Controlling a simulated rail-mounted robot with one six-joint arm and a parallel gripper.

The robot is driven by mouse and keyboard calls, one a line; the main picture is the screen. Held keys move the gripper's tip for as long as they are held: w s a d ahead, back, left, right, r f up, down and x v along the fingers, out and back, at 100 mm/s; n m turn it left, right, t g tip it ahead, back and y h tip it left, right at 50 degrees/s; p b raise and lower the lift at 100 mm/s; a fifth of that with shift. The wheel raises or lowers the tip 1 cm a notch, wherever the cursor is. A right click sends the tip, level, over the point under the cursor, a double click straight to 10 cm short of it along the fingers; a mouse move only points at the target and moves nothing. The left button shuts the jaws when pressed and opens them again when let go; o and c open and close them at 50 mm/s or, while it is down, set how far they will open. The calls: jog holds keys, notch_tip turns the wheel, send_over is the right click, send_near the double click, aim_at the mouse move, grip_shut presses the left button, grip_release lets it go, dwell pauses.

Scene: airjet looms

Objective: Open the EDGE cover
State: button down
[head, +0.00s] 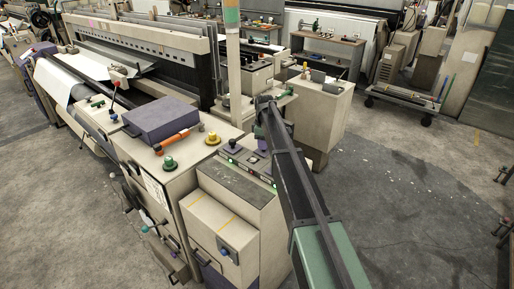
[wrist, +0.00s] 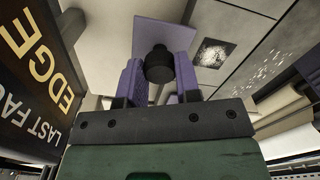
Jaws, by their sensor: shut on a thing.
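In the wrist view my gripper (wrist: 158,60) has its two purple fingers closed on either side of a round black knob (wrist: 159,69). The knob stands out from a flat purple plate (wrist: 165,34) behind it. A dark panel with the lettering EDGE (wrist: 45,75) and LAST FA… hangs at the left of this view, its text turned sideways. In the head view my gripper (head: 266,101) is at the far end of my arm, beside the loom's right end. The knob and plate cannot be made out there.
The beige loom (head: 150,40) fills the left, with a purple box lid (head: 160,118) and an orange handle (head: 172,141) on its near end. A beige cabinet (head: 324,112) stands close behind my gripper. Grey floor at the right is open up to a low cart (head: 405,101).

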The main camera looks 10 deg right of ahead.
jog(key=c, duration=0.8)
grip_release()
notch_tip(320, 180, up, 11)
jog(key=p, duration=1.1)
jog(key=s+a+f+m+b, duration=0.2)
jog(key=s+f+m+b, duration=0.1)
jog(key=s, duration=1)
jog(key=s+a+f+m+b, duration=0.1)
jog(key=s+f+m+b, duration=0.2)
jog(key=s, duration=1.1)
jog(key=s+a+f+m+b, duration=0.2)
jog(key=s+m, duration=0.4)
jog(key=s, duration=0.8)
jog(key=shift+a+f+b, duration=0.35)
jog(key=shift+f+b, duration=0.45)
